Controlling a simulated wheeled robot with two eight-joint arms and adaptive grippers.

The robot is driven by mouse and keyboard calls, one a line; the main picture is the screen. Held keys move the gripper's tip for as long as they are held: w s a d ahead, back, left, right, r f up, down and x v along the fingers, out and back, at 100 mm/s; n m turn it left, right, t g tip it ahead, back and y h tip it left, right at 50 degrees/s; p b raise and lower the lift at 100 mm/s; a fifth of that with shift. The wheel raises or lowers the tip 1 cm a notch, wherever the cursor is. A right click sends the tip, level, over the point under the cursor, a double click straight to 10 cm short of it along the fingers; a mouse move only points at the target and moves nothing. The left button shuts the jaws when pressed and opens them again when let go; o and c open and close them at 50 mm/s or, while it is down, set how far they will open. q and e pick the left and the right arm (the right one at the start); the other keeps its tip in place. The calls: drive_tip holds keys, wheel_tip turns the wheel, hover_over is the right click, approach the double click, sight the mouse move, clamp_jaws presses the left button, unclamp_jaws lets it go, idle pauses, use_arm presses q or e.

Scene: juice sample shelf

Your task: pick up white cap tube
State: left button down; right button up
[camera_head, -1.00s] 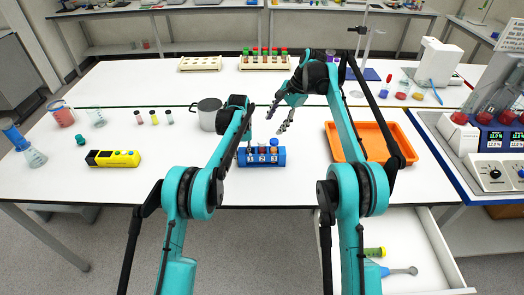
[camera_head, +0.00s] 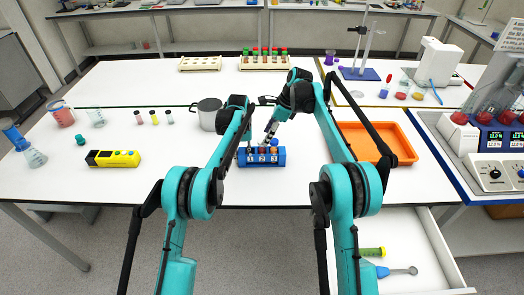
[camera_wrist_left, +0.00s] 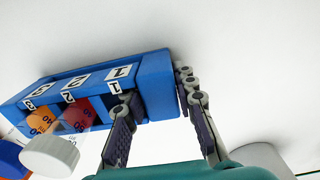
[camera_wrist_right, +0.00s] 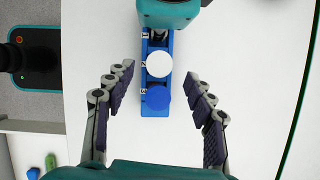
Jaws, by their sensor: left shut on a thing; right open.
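The blue rack (camera_head: 262,160) has slots numbered 1, 2 and 3 and stands near the table's front edge. In the right wrist view the white cap tube (camera_wrist_right: 158,64) stands at slot 2, beside a blue cap (camera_wrist_right: 155,98) at slot 3. The white cap also shows in the left wrist view (camera_wrist_left: 50,155), above a tube with red contents. My left gripper (camera_wrist_left: 160,100) is shut on the rack's slot 1 end, one finger inside the slot, one outside. My right gripper (camera_wrist_right: 159,75) is open above the rack, its fingers on either side of the white cap, apart from it.
A grey pot (camera_head: 208,114) stands left of the rack, close to my left arm. An orange tray (camera_head: 400,150) lies to the right. A yellow device (camera_head: 113,158) lies at the left. An open drawer (camera_head: 425,240) is below the table's front right.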

drive_tip(key=x, duration=0.5)
drive_tip(key=shift+s+a, duration=0.1)
clamp_jaws()
drive_tip(key=shift+r, duration=0.15)
wheel_tip(320, 180, up, 7)
drive_tip(key=shift+s, duration=0.2)
drive_tip(key=s, duration=1.7)
drive_tip(key=shift+s, duration=0.3)
use_arm(q)
drive_tip(key=c, duration=1.1)
unclamp_jaws()
drive_tip(key=shift+c, duration=0.2)
